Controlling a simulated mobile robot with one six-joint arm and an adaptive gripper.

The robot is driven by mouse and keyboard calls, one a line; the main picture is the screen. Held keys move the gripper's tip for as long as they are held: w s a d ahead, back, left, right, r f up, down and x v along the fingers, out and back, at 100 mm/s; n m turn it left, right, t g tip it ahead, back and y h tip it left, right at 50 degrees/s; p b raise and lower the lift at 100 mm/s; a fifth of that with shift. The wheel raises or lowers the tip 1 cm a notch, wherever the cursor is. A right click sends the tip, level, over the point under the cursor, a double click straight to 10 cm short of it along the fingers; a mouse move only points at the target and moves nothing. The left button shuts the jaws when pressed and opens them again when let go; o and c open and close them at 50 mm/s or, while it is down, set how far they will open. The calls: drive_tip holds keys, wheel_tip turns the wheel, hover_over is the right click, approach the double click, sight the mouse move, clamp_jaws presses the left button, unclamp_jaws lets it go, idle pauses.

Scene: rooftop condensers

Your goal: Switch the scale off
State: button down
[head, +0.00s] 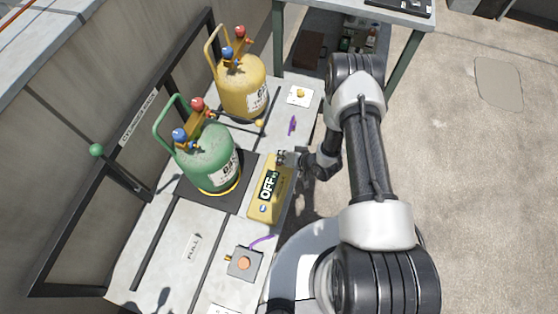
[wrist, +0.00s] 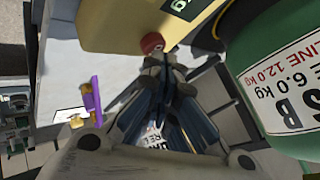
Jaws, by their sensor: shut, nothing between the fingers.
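The yellow scale console (head: 271,203) lies on the bench, its dark display (head: 268,186) reading OFF with small marks beside it. In the wrist view the yellow housing (wrist: 115,28) fills the top, and only a corner of the display (wrist: 175,6) shows. A red round button (wrist: 152,42) is on the housing's near edge. My gripper (head: 281,157) is at the console's far end; in the wrist view its shut, empty fingertips (wrist: 160,64) are right by the red button. I cannot tell whether they touch it. The green cylinder (head: 209,158) stands on the dark scale platform (head: 231,199).
A yellow cylinder (head: 242,88) stands farther back. A purple piece (head: 292,125) lies near a white plate with a yellow knob (head: 299,93). A grey box with an orange button (head: 244,263) is at the front. The green cylinder is close to my gripper's right in the wrist view.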

drive_tip(key=shift+r+p, duration=0.5)
drive_tip(key=shift+r, duration=0.35)
drive_tip(key=shift+r, duration=0.1)
wheel_tip(320, 180, up, 5)
drive_tip(key=p, duration=0.3)
drive_tip(key=shift+p, duration=0.3)
